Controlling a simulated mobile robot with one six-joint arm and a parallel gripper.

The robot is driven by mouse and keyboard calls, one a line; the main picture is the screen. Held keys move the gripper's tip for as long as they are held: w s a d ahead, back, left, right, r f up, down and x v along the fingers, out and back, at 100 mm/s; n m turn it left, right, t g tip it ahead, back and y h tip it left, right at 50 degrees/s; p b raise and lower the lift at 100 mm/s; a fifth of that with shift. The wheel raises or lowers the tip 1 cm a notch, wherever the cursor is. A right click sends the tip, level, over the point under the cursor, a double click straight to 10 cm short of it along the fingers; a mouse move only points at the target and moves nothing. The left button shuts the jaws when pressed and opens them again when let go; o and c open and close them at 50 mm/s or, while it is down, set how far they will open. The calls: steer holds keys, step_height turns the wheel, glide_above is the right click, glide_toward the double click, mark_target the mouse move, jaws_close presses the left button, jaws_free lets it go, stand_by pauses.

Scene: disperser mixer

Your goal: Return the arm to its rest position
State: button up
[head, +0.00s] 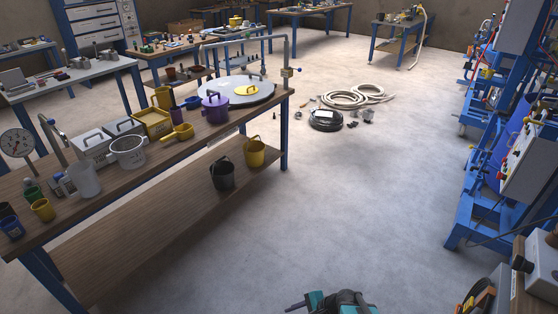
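Part of my arm, teal and dark, shows at the bottom edge of the head view. My gripper (297,306) seems to be the dark tip pointing left there. It is low over the bare floor, apart from the wooden workbench (130,185) on the left and the blue machine frame on the right. The picture's lower edge cuts off most of the arm. The fingers are too small and dark to tell whether they are open or shut, and I see nothing clearly held.
A blue machine frame (465,215) stands right. Coiled hoses (357,96) lie on the floor behind. The central floor is clear.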

steer(key=s+d+f+n+g+h, duration=0.1)
steer(key=s+f+n+g+h, duration=0.35)
steer(key=s, duration=0.55)
steer(key=s+d+n+g+h, duration=0.2)
steer(key=s+d+n+h, duration=0.1)
steer(key=s+d+n, duration=0.4)
steer(key=d+n, duration=0.2)
steer(key=d, duration=0.1)
steer(key=shift+d+f+n+g+b, duration=0.25)
steer(key=shift+f+n+g+b, duration=0.1)
steer(key=shift+f, duration=0.05)
steer(key=c, duration=0.4)
